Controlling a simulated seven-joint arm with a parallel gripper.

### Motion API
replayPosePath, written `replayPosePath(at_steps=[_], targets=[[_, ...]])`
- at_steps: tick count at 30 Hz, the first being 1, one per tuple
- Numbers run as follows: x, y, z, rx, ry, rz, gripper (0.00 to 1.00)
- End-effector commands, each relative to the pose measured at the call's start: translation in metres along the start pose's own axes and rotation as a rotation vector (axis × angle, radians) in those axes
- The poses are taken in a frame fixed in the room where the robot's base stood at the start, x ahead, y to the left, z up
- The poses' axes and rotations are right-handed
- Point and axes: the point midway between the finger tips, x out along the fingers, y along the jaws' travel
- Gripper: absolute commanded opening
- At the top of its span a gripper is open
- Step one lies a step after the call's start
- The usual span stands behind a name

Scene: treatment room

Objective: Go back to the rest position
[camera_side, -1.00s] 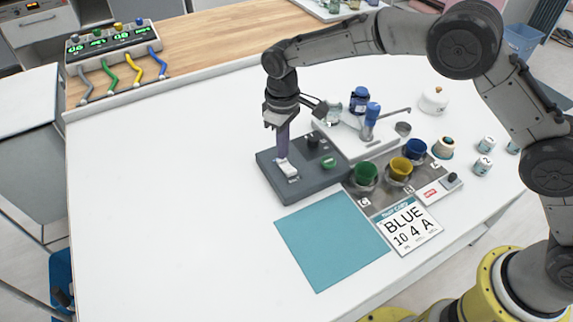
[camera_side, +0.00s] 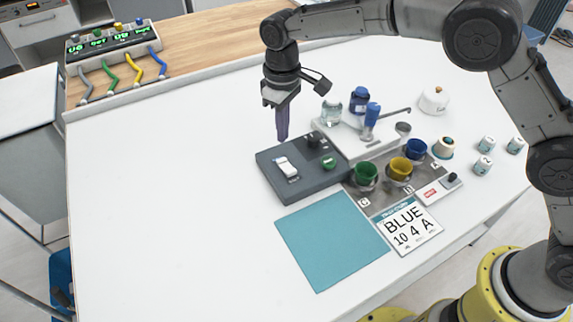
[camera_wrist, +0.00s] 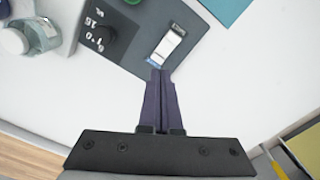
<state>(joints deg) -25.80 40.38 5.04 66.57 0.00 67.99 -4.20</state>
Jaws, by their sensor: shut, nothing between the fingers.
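My gripper (camera_side: 283,135) is shut and empty, its purple fingers pointing down above the back edge of the dark grey control box (camera_side: 310,184). The box carries a white rocker switch (camera_side: 286,167), a black knob (camera_side: 313,140) and a green button (camera_side: 328,163). In the wrist view, my closed fingertips (camera_wrist: 160,75) show just in front of the white switch (camera_wrist: 167,45), with the black knob (camera_wrist: 100,38) to the left. From the side, the fingertips look raised clear of the switch.
A teal mat (camera_side: 332,240) and a card reading "BLUE 10 4 A" (camera_side: 408,226) lie in front. Green (camera_side: 366,173), yellow (camera_side: 400,168) and blue (camera_side: 416,149) cups stand right of the box. Jars (camera_side: 331,112) stand behind. The table's left side is clear.

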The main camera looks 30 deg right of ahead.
Motion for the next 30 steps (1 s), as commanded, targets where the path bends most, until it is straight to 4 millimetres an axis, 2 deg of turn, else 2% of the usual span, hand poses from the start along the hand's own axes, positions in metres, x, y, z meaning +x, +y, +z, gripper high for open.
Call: replayPosePath(at_steps=[8,11,14,18,21,25,30], targets=[[-0.001,0.004,0.0,0.006,0.001,0.0,0.0],[-0.021,0.015,-0.001,0.027,0.039,0.003,0.0],[-0.065,0.034,0.006,0.062,0.11,0.012,0.0],[-0.129,0.06,0.043,0.123,0.193,0.026,0.0],[-0.164,0.074,0.078,0.165,0.243,0.038,0.0],[-0.198,0.086,0.128,0.221,0.303,0.055,0.0],[-0.225,0.09,0.198,0.293,0.375,0.079,0.0]])
